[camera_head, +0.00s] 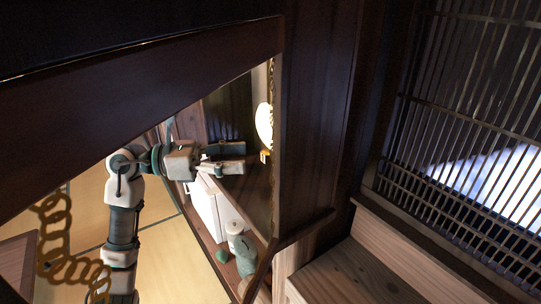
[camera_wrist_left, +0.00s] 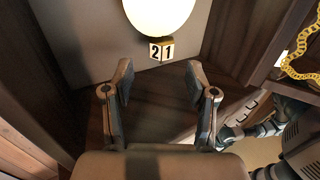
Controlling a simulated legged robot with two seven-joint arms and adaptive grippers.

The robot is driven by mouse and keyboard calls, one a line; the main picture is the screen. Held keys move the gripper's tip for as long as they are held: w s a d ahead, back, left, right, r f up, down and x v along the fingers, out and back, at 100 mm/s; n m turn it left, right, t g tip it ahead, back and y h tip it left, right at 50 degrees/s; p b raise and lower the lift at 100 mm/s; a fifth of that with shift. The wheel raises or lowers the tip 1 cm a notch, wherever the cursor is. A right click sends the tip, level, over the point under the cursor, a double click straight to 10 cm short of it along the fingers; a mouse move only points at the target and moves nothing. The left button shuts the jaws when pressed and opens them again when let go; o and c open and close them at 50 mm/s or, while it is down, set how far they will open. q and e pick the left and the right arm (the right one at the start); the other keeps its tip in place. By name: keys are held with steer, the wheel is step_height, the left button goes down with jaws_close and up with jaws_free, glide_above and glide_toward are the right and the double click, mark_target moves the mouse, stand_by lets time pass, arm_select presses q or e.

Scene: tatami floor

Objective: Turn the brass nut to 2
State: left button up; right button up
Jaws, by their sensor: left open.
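The brass nut (camera_head: 265,156) sits just under a glowing round lamp (camera_head: 264,124) at the alcove's right side. In the left wrist view the nut (camera_wrist_left: 161,50) shows two pale faces, marked 2 on the left and 1 on the right, with an edge between them facing me. My left gripper (camera_head: 241,158) is open and empty, its fingers pointing at the nut from the left in the head view. In the left wrist view the nut lies beyond the gap between the fingertips (camera_wrist_left: 160,78), apart from both. My right gripper does not show.
A green-and-white canister (camera_head: 240,246) and a white box (camera_head: 208,207) stand below my left gripper. A dark wooden beam (camera_head: 140,105) crosses above my arm. A golden chain (camera_wrist_left: 302,55) hangs at the right of the wrist view. Dark wooden panels flank the lamp.

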arm_select(q)
steer(key=d, duration=0.6)
steer(key=shift+w+d, duration=0.15)
steer(key=shift+d, duration=0.2)
jaws_close()
